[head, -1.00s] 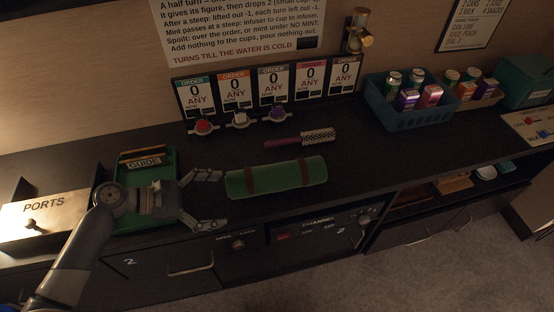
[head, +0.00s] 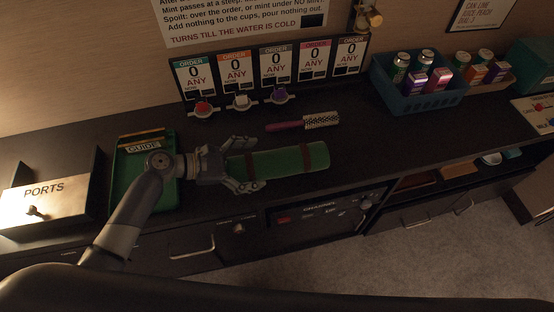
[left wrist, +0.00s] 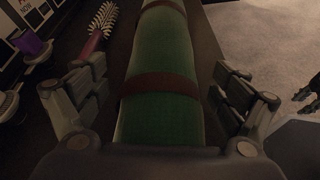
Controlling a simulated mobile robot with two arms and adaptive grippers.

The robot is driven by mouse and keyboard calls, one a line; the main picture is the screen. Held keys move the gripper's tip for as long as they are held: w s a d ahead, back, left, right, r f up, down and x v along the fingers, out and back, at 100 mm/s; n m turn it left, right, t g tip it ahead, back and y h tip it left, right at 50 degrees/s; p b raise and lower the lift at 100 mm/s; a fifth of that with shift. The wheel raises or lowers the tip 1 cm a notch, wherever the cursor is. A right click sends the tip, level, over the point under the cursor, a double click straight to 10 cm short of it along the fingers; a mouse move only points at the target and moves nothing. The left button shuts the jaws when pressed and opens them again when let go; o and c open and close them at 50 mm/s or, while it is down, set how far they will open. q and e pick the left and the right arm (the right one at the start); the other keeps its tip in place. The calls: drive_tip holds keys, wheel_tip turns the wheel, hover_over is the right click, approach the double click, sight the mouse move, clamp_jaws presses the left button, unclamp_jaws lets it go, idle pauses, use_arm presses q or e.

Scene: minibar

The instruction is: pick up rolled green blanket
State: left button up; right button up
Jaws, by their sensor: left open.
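The rolled green blanket (head: 285,160) lies on the dark counter with two brown straps around it. It also fills the middle of the left wrist view (left wrist: 160,60). My left gripper (head: 243,165) is open, with its fingers on either side of the blanket's left end. In the left wrist view my left gripper (left wrist: 162,92) has one finger left of the roll and one right of it, with a gap on the right side. I cannot tell whether the left finger touches it. At the right edge of the wrist view, part of another gripper (left wrist: 308,95) shows; its jaw state is unclear.
A pink-handled brush (head: 302,122) lies just behind the blanket. A green tray (head: 128,185) with a guide is at left, beside the PORTS box (head: 70,205). A blue basket (head: 425,100) of cans and cartons stands at back right. The counter's front edge is close.

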use_arm(q)
drive_tip(key=shift+w+d+f, duration=0.25)
drive_tip(key=shift+d+f, duration=0.05)
drive_tip(key=shift+d, duration=0.25)
drive_tip(key=c, duration=1.4)
drive_tip(key=shift+o, duration=0.2)
use_arm(e)
drive_tip(key=shift+s, duration=0.25)
use_arm(q)
drive_tip(key=shift+r, duration=0.15)
use_arm(e)
drive_tip(key=shift+w+d, duration=0.1)
drive_tip(key=shift+d, duration=0.05)
